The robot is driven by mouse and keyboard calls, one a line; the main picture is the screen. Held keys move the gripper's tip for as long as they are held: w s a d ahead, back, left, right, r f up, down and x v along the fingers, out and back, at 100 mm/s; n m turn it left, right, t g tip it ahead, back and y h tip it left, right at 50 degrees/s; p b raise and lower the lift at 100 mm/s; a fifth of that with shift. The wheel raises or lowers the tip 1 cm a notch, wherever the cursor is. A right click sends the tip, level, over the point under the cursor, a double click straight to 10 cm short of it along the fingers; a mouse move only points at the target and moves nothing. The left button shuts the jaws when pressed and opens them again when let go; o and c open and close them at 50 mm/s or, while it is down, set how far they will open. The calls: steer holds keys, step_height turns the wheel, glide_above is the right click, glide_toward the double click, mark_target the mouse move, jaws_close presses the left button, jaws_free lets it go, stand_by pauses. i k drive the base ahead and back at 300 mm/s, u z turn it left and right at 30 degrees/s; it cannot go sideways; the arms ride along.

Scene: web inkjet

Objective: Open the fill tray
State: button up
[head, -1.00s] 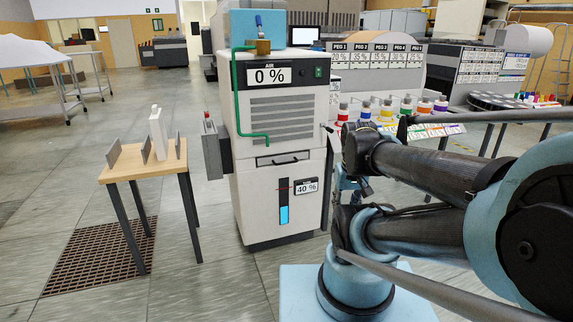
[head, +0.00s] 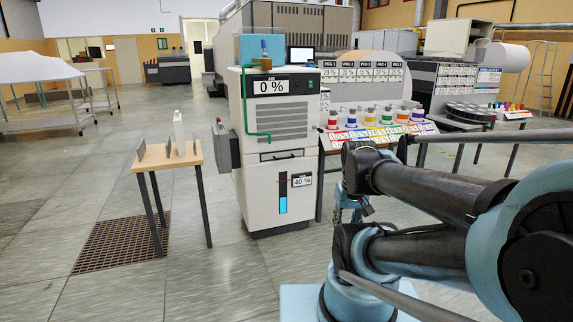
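A tall white cabinet (head: 268,207) stands ahead of me with an "AIR 0 %" display (head: 270,87) and a grille. Below the grille, a narrow drawer front with a dark handle (head: 281,156) looks flush with the cabinet; I take this as the fill tray, and it looks shut. Below it, a blue level gauge (head: 283,205) has a "40 %" label (head: 302,180). My arm is folded at the right, apart from the cabinet. I cannot make out my gripper's fingers.
A small wooden table (head: 153,163) left of the cabinet holds a white bottle-like item (head: 179,132) between grey upright plates. Coloured ink pots (head: 370,119) stand on a bench behind at the right. A floor grate (head: 120,246) lies at left. Floor before the cabinet is clear.

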mark_target(286, 154)
steer(key=u, duration=0.7)
steer(key=i, duration=1.5)
steer(key=z, duration=0.7)
